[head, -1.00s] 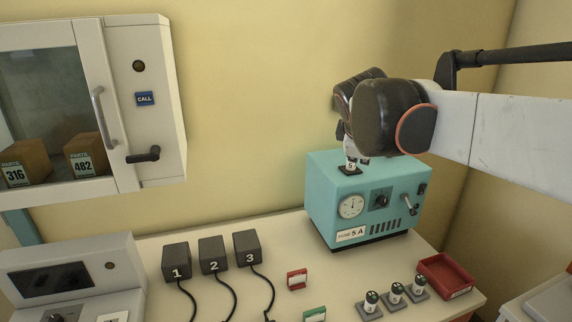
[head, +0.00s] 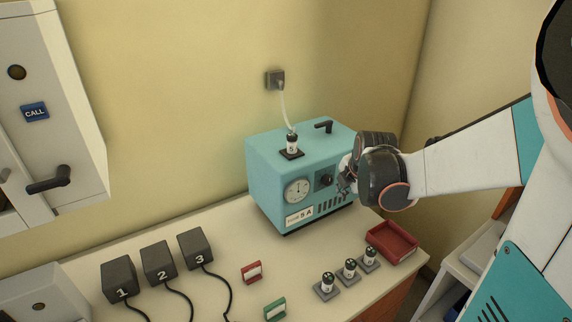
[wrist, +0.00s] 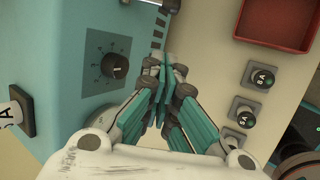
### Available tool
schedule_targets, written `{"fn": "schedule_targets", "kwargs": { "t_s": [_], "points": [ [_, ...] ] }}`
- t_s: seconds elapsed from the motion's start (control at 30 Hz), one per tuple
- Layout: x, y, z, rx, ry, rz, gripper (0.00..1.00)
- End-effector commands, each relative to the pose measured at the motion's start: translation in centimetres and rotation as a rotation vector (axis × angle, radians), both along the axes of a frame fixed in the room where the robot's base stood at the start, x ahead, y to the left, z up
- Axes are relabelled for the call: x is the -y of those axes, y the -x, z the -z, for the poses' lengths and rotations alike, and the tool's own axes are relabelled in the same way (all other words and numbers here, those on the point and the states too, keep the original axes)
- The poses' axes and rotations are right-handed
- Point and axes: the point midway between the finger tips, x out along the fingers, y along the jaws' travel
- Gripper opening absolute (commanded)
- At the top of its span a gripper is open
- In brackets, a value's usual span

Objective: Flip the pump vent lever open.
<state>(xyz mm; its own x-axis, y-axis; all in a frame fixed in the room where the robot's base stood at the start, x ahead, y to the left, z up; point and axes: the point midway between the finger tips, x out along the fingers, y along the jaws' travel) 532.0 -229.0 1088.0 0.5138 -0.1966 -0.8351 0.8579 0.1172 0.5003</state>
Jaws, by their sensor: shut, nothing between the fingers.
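The teal pump (head: 266,172) stands on the bench against the wall, with a round gauge (head: 298,191) and a black knob (head: 326,179) on its front. A black L-shaped handle (head: 323,126) lies on its top. My gripper (head: 345,180) is at the right part of the pump's front and hides what is there, including the small metal lever seen earlier. In the wrist view my gripper (wrist: 160,88) is shut and empty, right of the knob (wrist: 115,67). A grey metal part (wrist: 168,6) shows beyond the fingertips. I cannot tell whether the fingers touch the pump.
A numbered fuse (head: 292,143) sits on the pump's top, with a cord to a wall socket (head: 275,79). Several small labelled fuses stand in front, beside a red tray (head: 392,242). Black numbered blocks (head: 158,262) and red and green blocks lie to the left.

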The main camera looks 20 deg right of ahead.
Motion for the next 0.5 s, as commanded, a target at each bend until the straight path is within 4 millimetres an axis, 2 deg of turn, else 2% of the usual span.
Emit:
{"fn": "schedule_targets", "kwargs": {
  "t_s": [0.37, 0.5],
  "points": [
    [0.0, 0.0, 0.2, -0.001, 0.001, -0.003, 0.00],
    [0.2, -0.6, 1.2, -0.001, 0.001, -0.003, 0.00]
  ]
}}
